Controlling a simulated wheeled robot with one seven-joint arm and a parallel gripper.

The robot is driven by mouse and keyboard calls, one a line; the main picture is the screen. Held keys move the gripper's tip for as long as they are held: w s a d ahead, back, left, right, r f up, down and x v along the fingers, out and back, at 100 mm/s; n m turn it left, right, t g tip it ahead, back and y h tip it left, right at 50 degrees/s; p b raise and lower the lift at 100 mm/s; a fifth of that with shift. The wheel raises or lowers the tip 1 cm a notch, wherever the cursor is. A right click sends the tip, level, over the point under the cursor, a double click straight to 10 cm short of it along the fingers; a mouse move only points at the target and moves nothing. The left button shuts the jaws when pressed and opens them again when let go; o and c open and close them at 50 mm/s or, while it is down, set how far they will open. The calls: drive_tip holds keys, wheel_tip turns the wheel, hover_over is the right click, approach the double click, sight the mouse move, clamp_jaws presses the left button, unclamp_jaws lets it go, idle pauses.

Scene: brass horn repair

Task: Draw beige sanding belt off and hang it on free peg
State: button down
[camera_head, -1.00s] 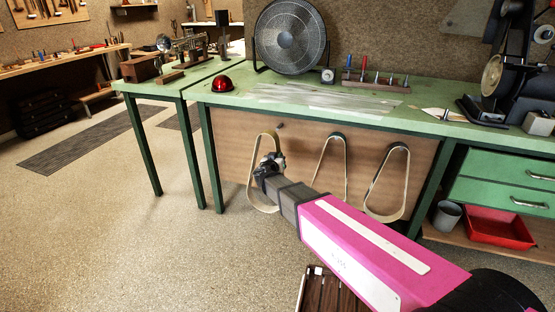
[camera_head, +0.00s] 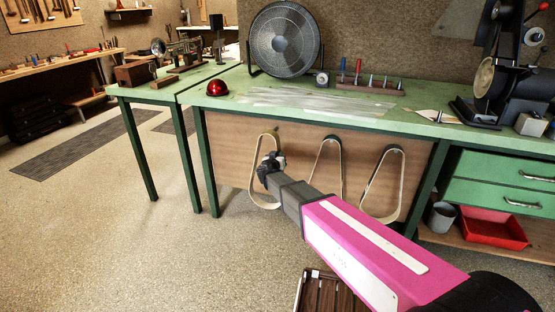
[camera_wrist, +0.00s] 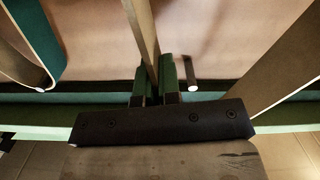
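The beige sanding belt (camera_head: 251,181) hangs as a long loop, leftmost on the brown panel under the green bench. My gripper (camera_wrist: 154,88) is shut on one run of this belt (camera_wrist: 146,42), which passes between the fingers in the wrist view. A bare-looking dark peg (camera_wrist: 189,70) with a pale tip stands on the panel beside the held run. In the head view a peg (camera_head: 278,130) shows just right of the belt's top. My gripper body hides the loop's top in the wrist view, so I cannot tell whether it touches a peg.
Two more belts hang on the panel, a middle one (camera_head: 313,170) and a right one (camera_head: 369,186). The neighbouring belt (camera_wrist: 38,45) loops on a peg in the wrist view. The bench top (camera_head: 235,95) is above, a red bin (camera_head: 495,232) right, open floor left.

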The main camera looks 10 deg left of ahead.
drive_tip(key=shift+w+d+f, duration=0.1)
drive_tip(key=shift+w+f, duration=0.05)
drive_tip(key=shift+w, duration=1.15)
drive_tip(key=shift+w+d+f, duration=0.1)
drive_tip(key=shift+w+d, duration=0.05)
drive_tip(key=shift+w, duration=1.2)
drive_tip(key=shift+w+d+f, duration=0.1)
drive_tip(key=shift+w+f, duration=0.05)
drive_tip(key=shift+w, duration=1.15)
drive_tip(key=shift+f, duration=0.5)
drive_tip(key=c, duration=1.2)
unclamp_jaws()
drive_tip(key=shift+c, duration=0.2)
drive_tip(key=shift+s, duration=0.2)
drive_tip(key=shift+s+a+r, duration=0.1)
drive_tip(key=shift+s, duration=1.15)
drive_tip(key=shift+s+a+r, duration=0.1)
drive_tip(key=shift+s+r, duration=0.05)
drive_tip(key=shift+s, duration=1.15)
drive_tip(key=shift+s+a+r, duration=0.1)
drive_tip(key=shift+s, duration=1.15)
